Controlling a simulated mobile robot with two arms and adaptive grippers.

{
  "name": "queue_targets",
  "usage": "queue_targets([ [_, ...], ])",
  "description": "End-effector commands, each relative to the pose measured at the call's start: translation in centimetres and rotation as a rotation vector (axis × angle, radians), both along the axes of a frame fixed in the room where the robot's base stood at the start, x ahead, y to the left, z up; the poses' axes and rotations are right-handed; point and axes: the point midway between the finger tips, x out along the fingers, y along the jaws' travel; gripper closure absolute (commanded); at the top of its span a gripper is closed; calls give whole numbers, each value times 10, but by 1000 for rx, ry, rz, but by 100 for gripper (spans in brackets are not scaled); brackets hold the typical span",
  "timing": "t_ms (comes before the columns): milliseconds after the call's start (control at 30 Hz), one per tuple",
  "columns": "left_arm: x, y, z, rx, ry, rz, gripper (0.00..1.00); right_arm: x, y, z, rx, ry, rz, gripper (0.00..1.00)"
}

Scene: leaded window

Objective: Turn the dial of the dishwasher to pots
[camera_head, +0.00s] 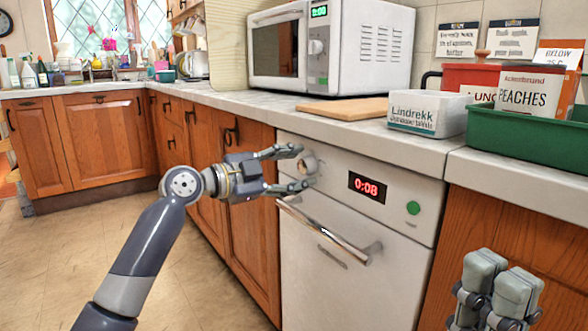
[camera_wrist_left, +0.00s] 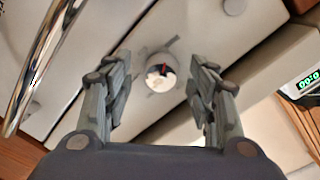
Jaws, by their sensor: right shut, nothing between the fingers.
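The dishwasher (camera_head: 345,270) has a white front with a panel along its top. Its round dial (camera_head: 308,163) sits at the panel's left end. My left gripper (camera_head: 302,168) is open at the dial, one finger above and one below it. In the left wrist view the dial (camera_wrist_left: 160,78) lies between the two spread fingers of my left gripper (camera_wrist_left: 163,85), with a small red mark on it. Small grey marks surround it; their wording is unreadable. I cannot tell whether the fingers touch the dial. My right gripper (camera_head: 497,285) is shut and empty at lower right.
The panel has a red 0:08 display (camera_head: 367,187) and a green button (camera_head: 413,208). A chrome door handle (camera_head: 325,232) runs below my left gripper. A microwave (camera_head: 365,50), cutting board (camera_head: 343,108), white box (camera_head: 428,113) and green tray (camera_head: 525,140) stand on the counter above.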

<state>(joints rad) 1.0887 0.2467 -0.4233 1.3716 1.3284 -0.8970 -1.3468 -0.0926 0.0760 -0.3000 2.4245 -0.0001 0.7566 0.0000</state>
Motion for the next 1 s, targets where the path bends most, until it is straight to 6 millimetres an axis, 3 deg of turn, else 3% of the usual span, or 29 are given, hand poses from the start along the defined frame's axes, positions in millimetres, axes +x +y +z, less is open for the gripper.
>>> queue_targets([
  [367, -5, 9, 2, -4, -1, 2, 47, 0, 0, -2, -2, 9, 0, 100],
  [800, -53, 80, 5, 0, 0, 3, 47, 1, 0, -1, 0, 7, 0, 100],
  [1000, -66, 97, 7, -1, 0, 1, 47, 1, 0, -1, 0, 7, 0, 100],
])
